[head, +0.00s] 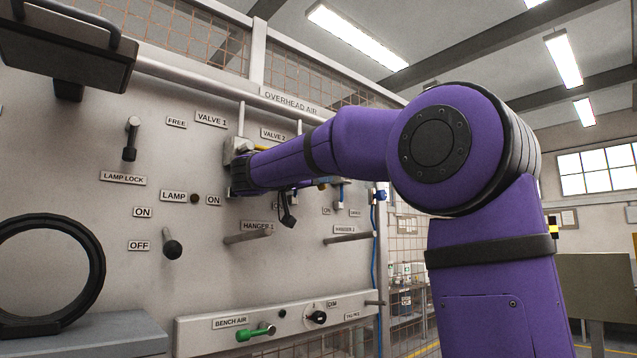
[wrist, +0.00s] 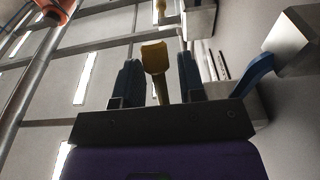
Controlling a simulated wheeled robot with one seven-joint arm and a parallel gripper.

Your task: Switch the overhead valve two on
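The VALVE 2 label (head: 273,134) is on the grey panel in the head view, above my purple arm. My arm covers the area below it, so the valve there is mostly hidden. The VALVE 1 label (head: 210,118) is further left, with a metal valve block (head: 237,147) below it. In the wrist view my gripper (wrist: 159,68) is open, with one dark blue finger on each side of a yellow lever end (wrist: 155,57). A gap shows on the lever's right; contact on its left is unclear. In the head view the fingers are hidden or too small to make out.
A blue lever (wrist: 253,75) on a metal block (wrist: 295,40) is close to the right of the gripper. HANGER 1 peg (head: 248,236) and HANGER 2 peg (head: 352,237) stick out below the arm. The bench air strip (head: 280,315) has a green lever (head: 256,332).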

